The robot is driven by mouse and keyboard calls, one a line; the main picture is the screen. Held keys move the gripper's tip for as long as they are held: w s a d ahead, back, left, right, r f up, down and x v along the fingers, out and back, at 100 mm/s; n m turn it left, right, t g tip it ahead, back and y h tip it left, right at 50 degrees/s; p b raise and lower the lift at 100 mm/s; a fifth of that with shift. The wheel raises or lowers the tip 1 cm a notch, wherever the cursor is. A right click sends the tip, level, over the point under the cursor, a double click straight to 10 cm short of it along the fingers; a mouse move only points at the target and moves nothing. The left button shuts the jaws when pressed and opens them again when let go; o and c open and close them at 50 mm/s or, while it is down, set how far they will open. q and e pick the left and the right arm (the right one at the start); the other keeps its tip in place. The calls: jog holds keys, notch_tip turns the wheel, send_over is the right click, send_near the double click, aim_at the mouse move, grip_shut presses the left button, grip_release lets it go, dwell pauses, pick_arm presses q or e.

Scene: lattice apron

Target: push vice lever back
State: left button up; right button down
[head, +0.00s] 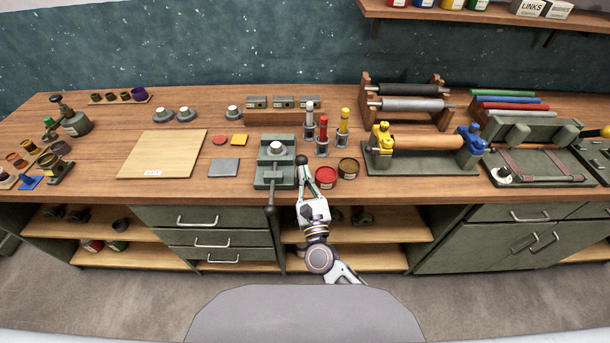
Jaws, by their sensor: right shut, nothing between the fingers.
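The green vice (262,182) stands at the front edge of the bench, with a pale round piece (276,147) on top of it. A lever with a black ball knob (301,160) shows at the vice's right side. A dark handle (270,209) hangs at the vice's front. My right gripper (305,172) reaches in from the front, shut and empty, with its fingertips at or just in front of the black knob. I cannot tell whether they touch it. The lower part of the lever is hidden by the fingers. My left gripper is out of view.
Red (326,174) and brown (348,168) tins stand close right of my right gripper. Upright tubes (322,138) stand behind them. A grey square (223,167) and a pale board (160,155) lie to the left. A roller stand (420,162) is further right.

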aim_at(305, 161)
jog(key=shift+w+r+b, duration=0.3)
jog(key=shift+w+r, duration=0.2)
jog(key=shift+w, duration=0.4)
jog(key=shift+w+r+b, duration=0.25)
jog(key=shift+w+r, duration=0.2)
jog(key=shift+w, duration=0.45)
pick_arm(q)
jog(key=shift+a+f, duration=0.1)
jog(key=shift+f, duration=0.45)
pick_arm(e)
jog(key=shift+w+r, duration=0.1)
jog(key=shift+w, duration=0.05)
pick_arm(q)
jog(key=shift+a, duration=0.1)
pick_arm(e)
jog(key=v, duration=0.7)
jog(key=shift+s, duration=0.2)
jog(key=shift+r, duration=0.1)
